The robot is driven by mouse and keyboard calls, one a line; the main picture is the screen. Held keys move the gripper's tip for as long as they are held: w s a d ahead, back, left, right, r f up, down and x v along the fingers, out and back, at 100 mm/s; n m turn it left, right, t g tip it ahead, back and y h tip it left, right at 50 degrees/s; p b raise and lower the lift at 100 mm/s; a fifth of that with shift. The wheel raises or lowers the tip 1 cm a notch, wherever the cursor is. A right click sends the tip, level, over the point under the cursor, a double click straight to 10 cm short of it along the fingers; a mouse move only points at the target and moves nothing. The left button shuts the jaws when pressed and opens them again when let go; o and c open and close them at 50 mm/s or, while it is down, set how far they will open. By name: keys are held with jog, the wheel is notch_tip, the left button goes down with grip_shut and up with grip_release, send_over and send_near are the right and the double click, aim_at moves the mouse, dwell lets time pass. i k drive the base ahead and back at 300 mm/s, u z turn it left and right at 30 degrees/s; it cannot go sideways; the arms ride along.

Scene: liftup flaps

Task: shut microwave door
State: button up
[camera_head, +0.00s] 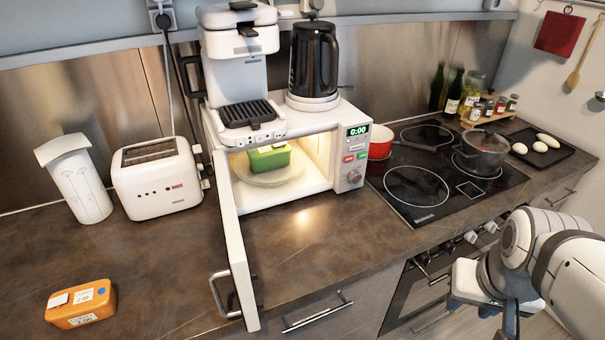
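The white microwave (300,150) stands on the counter with its lit inside showing. Its door (236,230) is hinged at the left and stands wide open, pointing toward the front edge of the counter. Inside, a green box (269,158) sits on the glass turntable (272,176). My gripper (510,318) is at the lower right, in front of the oven, far from the door. It is cut by the bottom edge and its fingers cannot be made out.
A coffee machine (240,60) and black kettle (313,60) stand on the microwave. A toaster (158,180), white canister (77,185) and orange box (80,304) are left of the door. The cooktop (417,186) holds a red pot (380,142). Counter right of the door is clear.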

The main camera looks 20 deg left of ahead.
aim_at(238, 270)
jog(key=z, duration=0.15)
jog(key=k, duration=1.65)
jog(key=u, duration=1.05)
jog(key=i, duration=1.5)
jog(key=u, duration=0.15)
jog(key=k, duration=0.15)
jog(key=z, duration=0.25)
